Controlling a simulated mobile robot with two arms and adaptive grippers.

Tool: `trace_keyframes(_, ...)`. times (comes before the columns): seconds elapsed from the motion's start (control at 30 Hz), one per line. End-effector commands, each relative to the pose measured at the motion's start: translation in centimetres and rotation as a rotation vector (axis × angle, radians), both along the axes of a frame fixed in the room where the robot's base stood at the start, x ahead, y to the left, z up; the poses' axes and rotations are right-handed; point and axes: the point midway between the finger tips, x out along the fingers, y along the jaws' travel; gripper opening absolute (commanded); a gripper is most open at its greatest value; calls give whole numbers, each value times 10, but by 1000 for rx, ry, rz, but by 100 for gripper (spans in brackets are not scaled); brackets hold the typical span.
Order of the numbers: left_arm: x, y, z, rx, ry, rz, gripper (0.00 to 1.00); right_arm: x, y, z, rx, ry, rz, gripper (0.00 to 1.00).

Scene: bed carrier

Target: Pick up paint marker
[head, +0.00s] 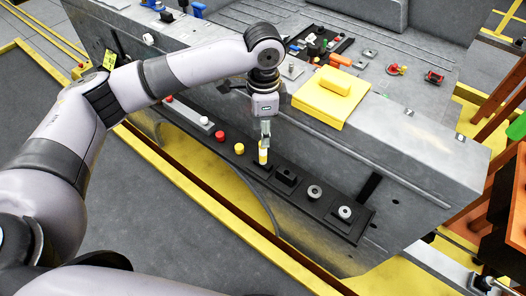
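The paint marker (263,156), a small upright yellow and white piece, stands at the black rack strip on the side of the grey bed carrier. My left arm reaches in from the left, and its gripper (265,139) points straight down at the marker's top. The fingers overlap the upper end of the marker, seen nearly edge-on. I cannot tell whether they are closed on it. The marker's lower end is at the rack, and its top is hidden by the fingers. My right gripper is not in view.
The rack (327,212) also holds a dark block (286,176) and two round metal pieces. A red button (220,136) and a yellow button (239,149) sit left of the marker.

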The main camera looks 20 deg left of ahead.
Motion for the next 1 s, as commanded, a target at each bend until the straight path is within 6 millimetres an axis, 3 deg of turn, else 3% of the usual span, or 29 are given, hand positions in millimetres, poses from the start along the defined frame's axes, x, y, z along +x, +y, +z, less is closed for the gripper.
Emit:
trace_keyframes(0.1, -1, 0, -26, 1, 3, 0, 41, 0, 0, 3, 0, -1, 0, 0)
trace_keyframes(0.3, 0, 0, -58, 1, 0, 0, 41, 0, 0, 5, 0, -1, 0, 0)
trace_keyframes(0.53, 1, 1, -73, 0, -1, 0, 41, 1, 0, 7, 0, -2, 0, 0)
trace_keyframes(0.8, 5, 3, -112, 1, 0, -1, 41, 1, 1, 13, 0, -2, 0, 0)
trace_keyframes(1.0, 5, 3, -118, -1, -3, -1, 41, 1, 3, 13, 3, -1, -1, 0)
